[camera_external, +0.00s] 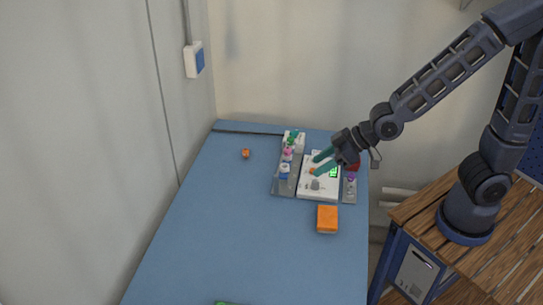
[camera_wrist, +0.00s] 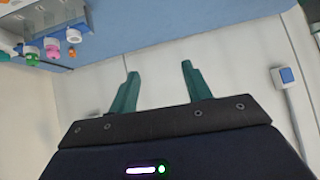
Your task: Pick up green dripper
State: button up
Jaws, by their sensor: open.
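A small green item (camera_external: 291,139), which looks like the green dripper, stands at the far end of the grey tray (camera_external: 278,187) on the blue table. A green-tipped item (camera_wrist: 31,59) also shows at the upper left of the wrist view, though it is too small to identify surely.
Pink-topped (camera_external: 287,154) and blue-white (camera_external: 284,171) items stand near the green one. An orange block (camera_external: 327,219) and a small orange object (camera_external: 246,153) lie on the table (camera_external: 230,225). Its left and front are mostly clear.

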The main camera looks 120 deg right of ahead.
jog(key=s+d+f+m+g+h, duration=0.1)
jog(key=s+d+f+m+h, duration=0.15)
jog(key=d, duration=0.45)
jog(key=s+d+f+m+h, duration=0.1)
jog(key=s+d+f, duration=0.1)
jog(key=d+f, duration=0.3)
jog(key=m+g+h, duration=0.3)
jog(key=h, duration=0.1)
send_near(294, 138)
jog(key=d+f, duration=0.2)
jog(key=d, duration=0.2)
jog(key=shift+n, duration=0.25)
jog(key=shift+w+x, duration=0.2)
jog(key=shift+x, duration=0.95)
jog(key=shift+w+x, duration=0.15)
jog(key=shift+x, duration=1)
jog(key=shift+w+x, duration=0.2)
jog(key=shift+x, duration=1)
jog(key=shift+a+r, duration=0.1)
jog(key=shift+r, duration=0.1)
jog(key=shift+c, duration=0.2)
jog(key=c, duration=1)
